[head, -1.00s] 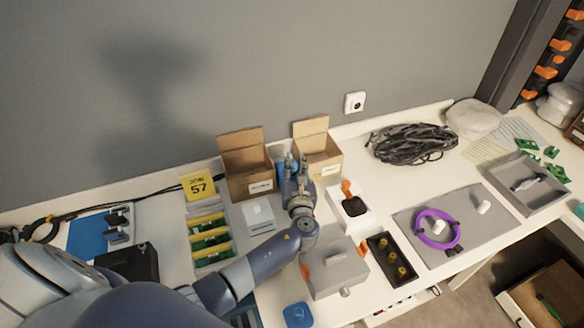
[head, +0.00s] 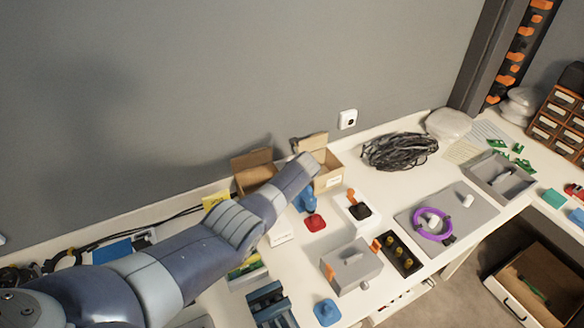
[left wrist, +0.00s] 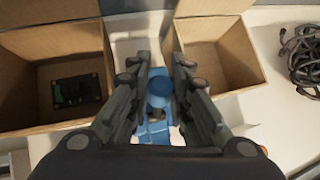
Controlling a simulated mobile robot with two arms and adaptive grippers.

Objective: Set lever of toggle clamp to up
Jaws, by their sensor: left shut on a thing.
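In the left wrist view my left gripper (left wrist: 160,62) points down between two open cartons. Its dark fingers are closed around an upright blue part (left wrist: 159,88), with more blue below it. In the head view my left forearm hides the fingers. My right gripper is not in view.
The cartons (head: 252,160) (head: 333,182) stand close on both sides of the gripper. A white block with a black knob and orange lever (head: 351,195), a grey box (head: 350,268) and a cable coil (head: 400,150) are to the right.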

